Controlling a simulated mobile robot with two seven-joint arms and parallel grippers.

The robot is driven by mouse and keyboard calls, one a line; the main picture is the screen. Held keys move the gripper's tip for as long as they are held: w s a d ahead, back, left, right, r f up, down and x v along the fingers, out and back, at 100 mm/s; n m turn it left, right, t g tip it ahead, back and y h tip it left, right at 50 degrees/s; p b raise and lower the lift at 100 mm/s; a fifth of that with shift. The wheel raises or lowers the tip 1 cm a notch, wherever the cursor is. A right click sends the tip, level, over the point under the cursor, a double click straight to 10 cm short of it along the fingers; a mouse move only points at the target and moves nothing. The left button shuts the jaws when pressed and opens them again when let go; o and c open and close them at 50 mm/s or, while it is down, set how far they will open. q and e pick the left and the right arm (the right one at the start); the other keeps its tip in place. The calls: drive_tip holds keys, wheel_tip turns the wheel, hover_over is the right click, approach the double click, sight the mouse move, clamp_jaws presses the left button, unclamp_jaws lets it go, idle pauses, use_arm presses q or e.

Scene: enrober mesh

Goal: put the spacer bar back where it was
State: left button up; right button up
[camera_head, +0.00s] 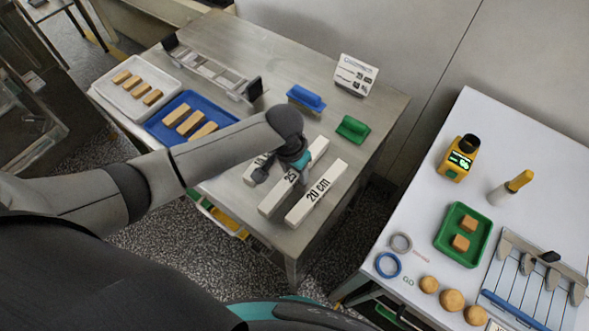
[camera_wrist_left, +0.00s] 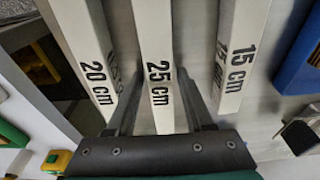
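Three pale spacer bars lie side by side on the steel table: the 15 cm bar (camera_head: 252,172), the 25 cm bar (camera_head: 270,207) and the 20 cm bar (camera_head: 318,194). My left gripper (camera_head: 279,172) is over them, and its hand and arm hide part of the 15 cm and 25 cm bars. In the left wrist view the 25 cm bar (camera_wrist_left: 153,45) runs between the two spread fingers. The 20 cm bar (camera_wrist_left: 80,35) is left of them and the 15 cm bar (camera_wrist_left: 243,35) right. I cannot tell whether either finger touches a bar. My right gripper is not in view.
The steel table (camera_head: 375,115) also holds a white tray (camera_head: 125,99), a blue tray (camera_head: 156,129), a metal rack (camera_head: 213,70), a blue block (camera_head: 306,97), a green block (camera_head: 352,129) and a sign (camera_head: 356,74). A white table (camera_head: 480,115) with other items stands at the right, across a gap.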

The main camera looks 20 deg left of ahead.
sight(290, 178)
use_arm(q)
drive_tip(key=shift+o, duration=0.9)
wheel_tip(290, 178, up, 12)
drive_tip(key=s+p, duration=0.1)
drive_tip(key=p, duration=0.1)
drive_tip(key=shift+s+a, duration=0.35)
